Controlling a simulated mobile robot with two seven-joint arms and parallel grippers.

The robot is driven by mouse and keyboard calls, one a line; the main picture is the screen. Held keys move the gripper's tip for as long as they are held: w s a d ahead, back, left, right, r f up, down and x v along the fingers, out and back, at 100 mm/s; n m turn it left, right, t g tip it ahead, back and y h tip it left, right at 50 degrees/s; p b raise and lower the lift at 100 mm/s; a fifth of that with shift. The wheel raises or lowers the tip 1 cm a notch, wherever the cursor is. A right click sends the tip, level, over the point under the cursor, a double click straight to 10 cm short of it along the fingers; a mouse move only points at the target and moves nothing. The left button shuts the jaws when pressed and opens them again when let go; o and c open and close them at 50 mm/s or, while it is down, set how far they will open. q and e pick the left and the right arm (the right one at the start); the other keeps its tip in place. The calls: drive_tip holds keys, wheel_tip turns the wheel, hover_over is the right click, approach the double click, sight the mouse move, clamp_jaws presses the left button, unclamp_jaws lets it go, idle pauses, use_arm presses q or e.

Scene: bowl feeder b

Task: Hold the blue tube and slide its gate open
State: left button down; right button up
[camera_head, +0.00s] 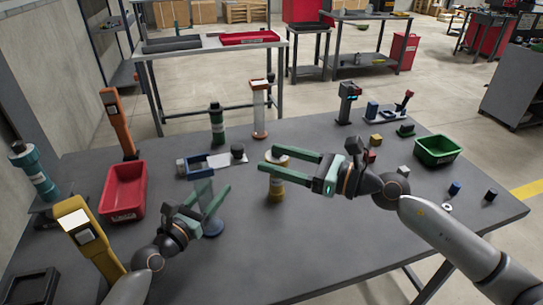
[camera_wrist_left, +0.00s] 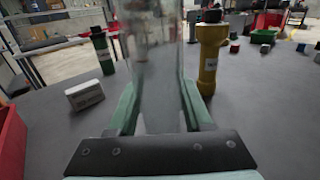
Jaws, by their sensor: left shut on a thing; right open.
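My left gripper (camera_head: 210,196) is shut on a clear, see-through tube (camera_wrist_left: 155,60), which stands between its two green fingers in the left wrist view. In the head view the tube body is hard to make out, but its round grey-blue base (camera_head: 212,229) shows on the table below the fingers. No gate on this tube can be made out.
A green tube (camera_head: 217,125) and an orange-based clear tube (camera_head: 259,115) stand behind. A blue fixture (camera_head: 195,167) lies mid-table. A red bin (camera_head: 123,192) is left, a green bin (camera_head: 437,150) right. Yellow (camera_head: 85,235) and orange (camera_head: 118,125) posts stand left. The front middle is clear.

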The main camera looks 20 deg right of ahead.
use_arm(q)
drive_tip(key=shift+c, duration=1.2)
unclamp_jaws()
drive_tip(key=b+v, duration=0.1)
drive_tip(key=v, duration=1.9)
drive_tip(key=shift+b, duration=0.3)
